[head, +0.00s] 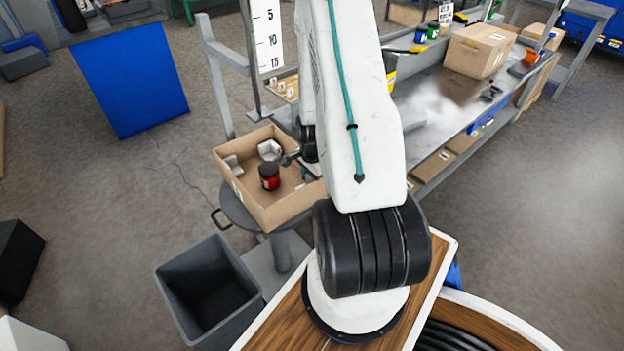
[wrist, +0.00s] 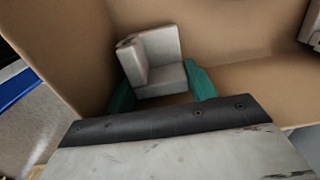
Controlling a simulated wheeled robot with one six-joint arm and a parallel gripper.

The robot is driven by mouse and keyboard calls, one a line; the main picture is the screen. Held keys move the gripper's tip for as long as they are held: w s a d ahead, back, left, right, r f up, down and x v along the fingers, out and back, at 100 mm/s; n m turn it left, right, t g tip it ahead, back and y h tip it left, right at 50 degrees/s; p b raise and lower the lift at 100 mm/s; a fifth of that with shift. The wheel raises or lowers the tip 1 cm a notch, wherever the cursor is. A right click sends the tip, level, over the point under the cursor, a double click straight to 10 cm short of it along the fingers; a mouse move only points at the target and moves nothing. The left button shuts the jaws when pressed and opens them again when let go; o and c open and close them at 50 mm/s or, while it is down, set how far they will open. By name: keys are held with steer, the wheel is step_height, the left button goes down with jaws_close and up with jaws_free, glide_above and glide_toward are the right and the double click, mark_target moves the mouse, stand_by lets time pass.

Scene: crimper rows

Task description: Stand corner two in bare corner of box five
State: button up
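A cardboard box (head: 290,211) stands on a small round grey stand. A pale grey corner piece (head: 269,150) is inside it near the far corner. In the wrist view the same corner piece (wrist: 163,47) is upright between the teal fingers of my gripper (wrist: 161,90), which press its sides. Box walls (wrist: 80,38) meet close behind the piece; I cannot tell whether it touches the floor. My gripper (head: 286,159) reaches in from the right in the head view, mostly hidden by my arm. Another grey corner piece (head: 233,165) is at the box's left corner.
A red jar with a black lid (head: 269,177) stands inside the box, close to the gripper. A grey bin (head: 208,291) stands on the floor in front. A grey post frame (head: 216,75) rises behind the box. A metal workbench (head: 440,97) is at the right.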

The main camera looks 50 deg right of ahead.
steer(key=shift+s+a+f, duration=0.2)
steer(key=shift+a+f, duration=0.05)
steer(key=shift+f, duration=0.1)
steer(key=shift+o, duration=0.6)
step_height(320, 180, up, 17)
steer(key=shift+w+d+f, duration=0.15)
steer(key=shift+d+f, duration=0.05)
steer(key=shift+d, duration=0.1)
steer(key=s+a+r+n, duration=0.4)
steer(key=a+r+n, duration=0.3)
steer(key=a, duration=0.3)
steer(key=s+a+r+n, duration=0.4)
steer(key=a+r+n, duration=0.3)
steer(key=a+r, duration=0.3)
steer(key=s+a+r+n+t, duration=0.1)
steer(key=s+a+r+n, duration=0.3)
steer(key=a+r+n, duration=0.3)
steer(key=a+r, duration=0.2)
steer(key=a, duration=0.1)
steer(key=shift+s+a, duration=0.15)
steer(key=shift+s, duration=0.1)
